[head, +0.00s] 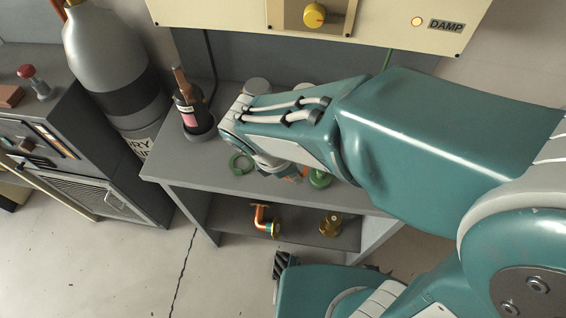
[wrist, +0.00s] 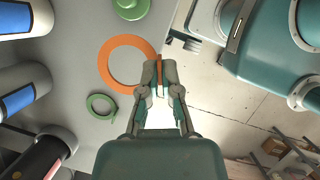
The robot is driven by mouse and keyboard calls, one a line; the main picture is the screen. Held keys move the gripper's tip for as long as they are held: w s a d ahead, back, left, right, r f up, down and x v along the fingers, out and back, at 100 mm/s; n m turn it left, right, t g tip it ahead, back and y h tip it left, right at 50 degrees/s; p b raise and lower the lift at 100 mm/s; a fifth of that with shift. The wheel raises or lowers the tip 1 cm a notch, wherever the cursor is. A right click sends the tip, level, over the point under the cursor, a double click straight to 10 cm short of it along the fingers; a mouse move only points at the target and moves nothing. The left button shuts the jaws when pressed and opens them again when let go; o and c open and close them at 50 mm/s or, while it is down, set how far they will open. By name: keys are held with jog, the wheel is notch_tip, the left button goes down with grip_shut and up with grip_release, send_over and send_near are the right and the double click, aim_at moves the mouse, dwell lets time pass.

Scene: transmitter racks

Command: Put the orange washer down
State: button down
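The orange washer (wrist: 103,64) is a flat ring over the grey bench top in the wrist view. My gripper (wrist: 159,76) is shut on it at the ring's right side, with a strip of orange between the fingertips. I cannot tell whether the ring touches the bench. In the head view my arm hides most of the gripper and washer; only a bit of orange (head: 304,172) shows. A smaller green ring (wrist: 101,107) lies on the bench near the washer, also seen in the head view (head: 240,163).
The grey bench (head: 165,167) has a dark bottle (head: 188,106) at its left and a green round part (head: 320,179) near its front edge. A copper elbow (head: 262,222) and a brass fitting (head: 330,224) stand on the lower shelf. A cream panel (head: 385,22) overhangs the back.

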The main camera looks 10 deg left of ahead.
jog(key=w+a+f, duration=0.1)
jog(key=f, duration=0.1)
jog(key=w+a+f, duration=0.1)
jog(key=w+f, duration=0.1)
jog(key=w+a+f, duration=0.1)
jog(key=w+f, duration=0.1)
jog(key=shift+w+a+f, duration=0.15)
jog(key=shift+a+f, duration=0.1)
jog(key=shift+f, duration=1.55)
jog(key=shift+f, duration=0.1)
jog(key=c, duration=0.8)
grip_release()
